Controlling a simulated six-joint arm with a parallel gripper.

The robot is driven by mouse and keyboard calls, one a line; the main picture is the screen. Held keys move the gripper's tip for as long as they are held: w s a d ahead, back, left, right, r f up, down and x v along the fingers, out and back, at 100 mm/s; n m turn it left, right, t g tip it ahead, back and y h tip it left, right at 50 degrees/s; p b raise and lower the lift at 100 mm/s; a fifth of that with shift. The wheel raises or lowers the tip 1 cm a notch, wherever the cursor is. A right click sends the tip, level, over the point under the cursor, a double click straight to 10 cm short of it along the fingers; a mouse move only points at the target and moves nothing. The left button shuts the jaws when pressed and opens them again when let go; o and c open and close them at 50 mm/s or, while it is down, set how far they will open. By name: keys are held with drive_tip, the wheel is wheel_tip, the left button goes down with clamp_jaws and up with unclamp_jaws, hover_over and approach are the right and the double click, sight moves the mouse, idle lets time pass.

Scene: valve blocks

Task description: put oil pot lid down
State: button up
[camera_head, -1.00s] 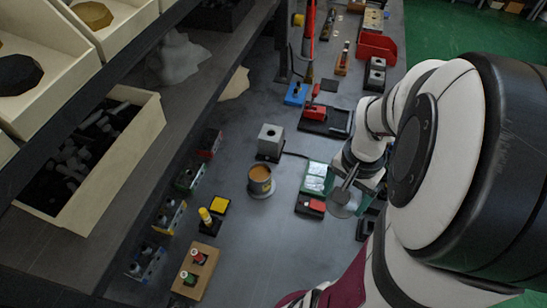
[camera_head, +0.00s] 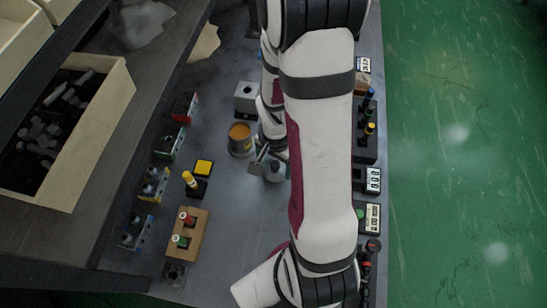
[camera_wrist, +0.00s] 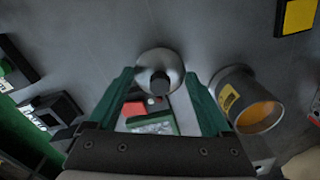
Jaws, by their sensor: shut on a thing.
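The oil pot (camera_head: 240,139) is a grey metal cup with a yellow label and orange-brown oil showing in its open top. It stands upright on the bench, and it also shows at the right in the wrist view (camera_wrist: 228,92). My gripper (camera_wrist: 160,72) is shut on the oil pot lid (camera_wrist: 149,60), a round silver disc with a black knob, with a green finger at each side. In the head view the lid (camera_head: 275,173) is right of and nearer than the pot, partly hidden by my arm. I cannot tell whether it touches the bench.
A yellow square block (camera_head: 204,167) and a yellow-topped piece (camera_head: 190,180) stand left of the lid. A grey block (camera_head: 247,92) is behind the pot. A wooden button box (camera_head: 185,234) is at the front left. Bare bench lies between them. My arm hides much of the right side.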

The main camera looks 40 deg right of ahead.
sight(274, 165)
drive_tip(key=shift+f, duration=0.15)
drive_tip(key=o, duration=1.1)
drive_tip(key=shift+o, duration=0.2)
wheel_tip(274, 165, up, 12)
drive_tip(key=s+a+r+n+y, duration=0.1)
drive_tip(key=s+a+r+n, duration=0.2)
drive_tip(key=a, duration=0.4)
drive_tip(key=s+a+r+n, duration=0.4)
drive_tip(key=s+a+n, duration=0.1)
drive_tip(key=s, duration=0.3)
drive_tip(key=shift+s+a+r+y, duration=0.15)
drive_tip(key=shift+s+a+y, duration=0.2)
drive_tip(key=shift+a, duration=0.5)
